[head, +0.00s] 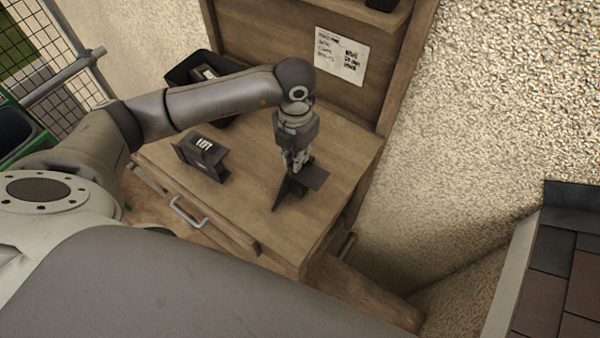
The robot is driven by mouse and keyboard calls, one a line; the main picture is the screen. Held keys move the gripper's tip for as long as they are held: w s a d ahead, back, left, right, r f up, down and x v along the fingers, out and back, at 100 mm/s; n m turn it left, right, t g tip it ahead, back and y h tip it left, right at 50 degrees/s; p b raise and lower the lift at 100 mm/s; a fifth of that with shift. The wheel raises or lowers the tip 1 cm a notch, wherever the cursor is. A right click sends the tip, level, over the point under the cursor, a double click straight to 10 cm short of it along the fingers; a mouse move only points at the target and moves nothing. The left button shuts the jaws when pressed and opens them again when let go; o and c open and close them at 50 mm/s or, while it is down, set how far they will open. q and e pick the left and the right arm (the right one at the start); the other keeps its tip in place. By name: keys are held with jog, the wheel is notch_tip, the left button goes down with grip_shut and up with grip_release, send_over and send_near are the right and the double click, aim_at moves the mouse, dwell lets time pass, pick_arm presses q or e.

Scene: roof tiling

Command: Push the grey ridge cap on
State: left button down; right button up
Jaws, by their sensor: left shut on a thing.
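My left gripper (297,160) points down over the wooden bench and is shut on a dark grey, angled piece that looks like the grey ridge cap (312,178). The fingers cover part of it, and I cannot tell whether it touches the bench top. A tiled roof (560,275) with brown and dark grey tiles shows at the lower right edge, with a dark grey strip (572,196) along its upper end. My right gripper is not in view.
A dark block with a white label (203,157) stands on the bench (250,195), left of my gripper. A black bin (180,72) is behind my left arm. A paper sheet (342,54) hangs on the back board. A rough wall and a gap separate bench and roof.

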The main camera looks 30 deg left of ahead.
pick_arm(q)
jog(key=shift+r+p, duration=1.4)
jog(key=shift+r, duration=1.1)
jog(key=shift+f, duration=0.1)
